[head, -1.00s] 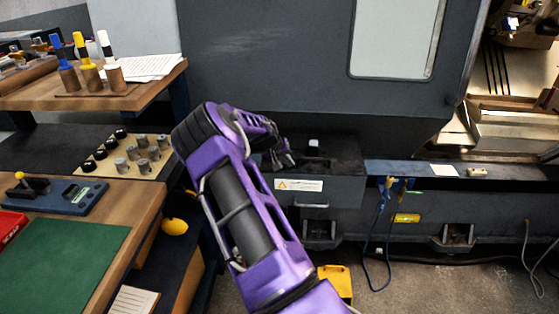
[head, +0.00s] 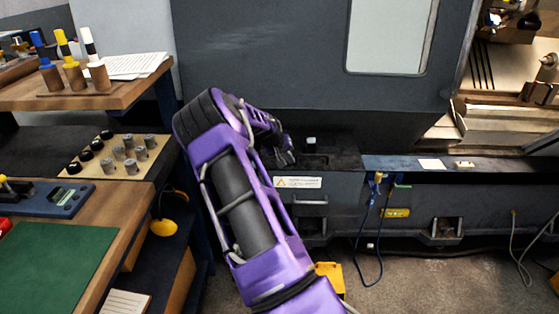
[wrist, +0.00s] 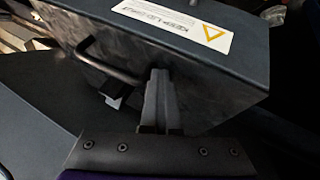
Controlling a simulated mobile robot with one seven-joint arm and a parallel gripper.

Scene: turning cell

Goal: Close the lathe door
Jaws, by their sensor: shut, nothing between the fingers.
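The lathe door (head: 270,60) is a large dark grey panel with a pale window (head: 391,35) in the head view. To its right the lathe's lit interior (head: 510,85) is uncovered. My gripper (head: 286,155) is below the door, by the dark box with a warning label (head: 297,182). In the wrist view my gripper's fingers (wrist: 158,95) are together and empty, in front of the same box (wrist: 215,75) and right of its bar handle (wrist: 105,65). I cannot tell whether they touch the box. No door handle shows clearly.
A wooden bench (head: 110,225) with a green mat (head: 55,265) stands at the left. A ledge (head: 400,164) runs along the lathe front, with a blue cord (head: 370,240) hanging below.

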